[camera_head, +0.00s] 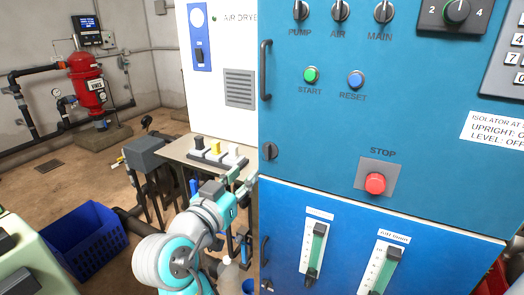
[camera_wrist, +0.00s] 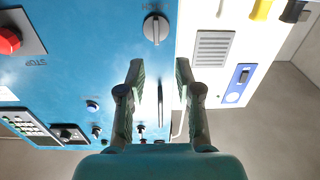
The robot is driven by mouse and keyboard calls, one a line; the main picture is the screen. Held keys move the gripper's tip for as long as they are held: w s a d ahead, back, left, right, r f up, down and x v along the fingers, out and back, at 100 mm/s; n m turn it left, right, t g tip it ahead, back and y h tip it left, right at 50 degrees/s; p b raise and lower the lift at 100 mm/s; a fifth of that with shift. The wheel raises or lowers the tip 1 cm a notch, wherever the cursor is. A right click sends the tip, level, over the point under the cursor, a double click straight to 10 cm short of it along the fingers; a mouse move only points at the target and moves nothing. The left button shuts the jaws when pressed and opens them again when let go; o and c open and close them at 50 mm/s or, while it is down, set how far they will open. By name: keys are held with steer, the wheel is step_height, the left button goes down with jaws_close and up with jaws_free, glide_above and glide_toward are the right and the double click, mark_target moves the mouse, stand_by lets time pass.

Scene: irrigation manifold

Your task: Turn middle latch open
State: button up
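A round dark latch knob (camera_head: 269,151) sits on the left edge of the blue cabinet (camera_head: 330,130), below a black handle. A grey round knob with a raised grip (camera_wrist: 156,28), apparently this latch, shows in the wrist view. My gripper (camera_head: 248,186) is left of the cabinet edge, partly hidden. In the wrist view my gripper (camera_wrist: 159,75) is open and empty, its fingers apart. The knob is beyond the fingertips, not between them.
A black handle (camera_head: 265,70) stands out above the latch. A red stop button (camera_head: 375,183) is to the right. A table (camera_head: 178,150) with black, yellow and white pieces stands left of the cabinet. A blue crate (camera_head: 85,245) is on the floor.

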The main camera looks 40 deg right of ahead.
mark_target(267, 150)
steer(key=shift+m+g, duration=0.3)
steer(key=shift+m, duration=0.1)
steer(key=x, duration=0.7)
steer(key=r+x, duration=0.1)
steer(key=x, duration=0.3)
steer(key=shift+s+r, duration=0.1)
jaws_close()
